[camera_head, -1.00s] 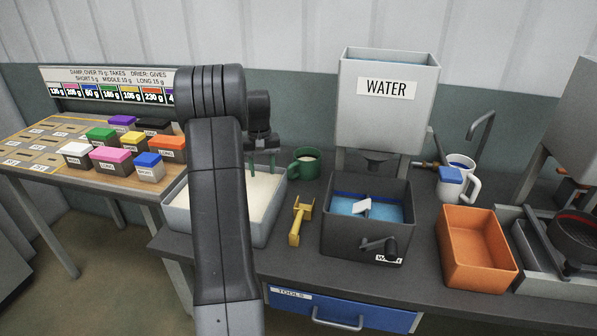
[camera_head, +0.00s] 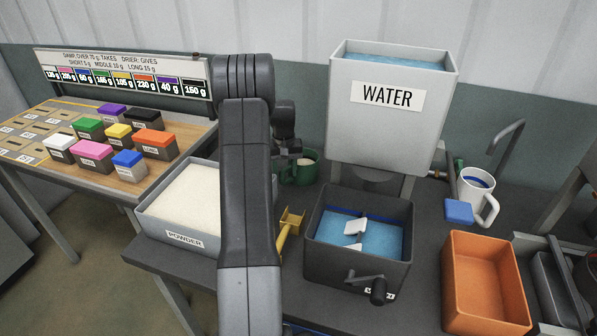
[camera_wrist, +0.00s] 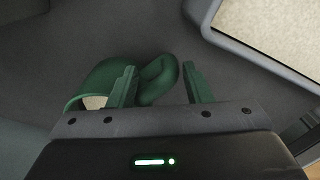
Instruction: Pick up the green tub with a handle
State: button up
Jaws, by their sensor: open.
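The green tub (camera_head: 304,170) with a handle stands on the dark bench in the head view, behind the yellow scoop. It holds something pale. In the wrist view, the tub (camera_wrist: 97,76) is at the left and its looped handle (camera_wrist: 158,88) lies between the fingertips of my gripper (camera_wrist: 161,78). My gripper is open, with one finger on each side of the handle. I cannot tell whether either finger touches it. In the head view, my arm partly hides my gripper (camera_head: 284,172), which is beside the tub's left side.
The powder bin (camera_head: 165,243) stands left of the tub. The yellow scoop (camera_head: 289,222) lies in front. A dark water basin (camera_head: 345,267) with a crank is at the right, under the water tank (camera_head: 388,130). An orange bin (camera_head: 520,322) and white mug (camera_head: 480,186) stand farther right.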

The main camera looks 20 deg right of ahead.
jog(key=shift+w+a+f+p, duration=0.15)
jog(key=shift+f+p, duration=0.3)
jog(key=shift+f, duration=1.85)
grip_shut()
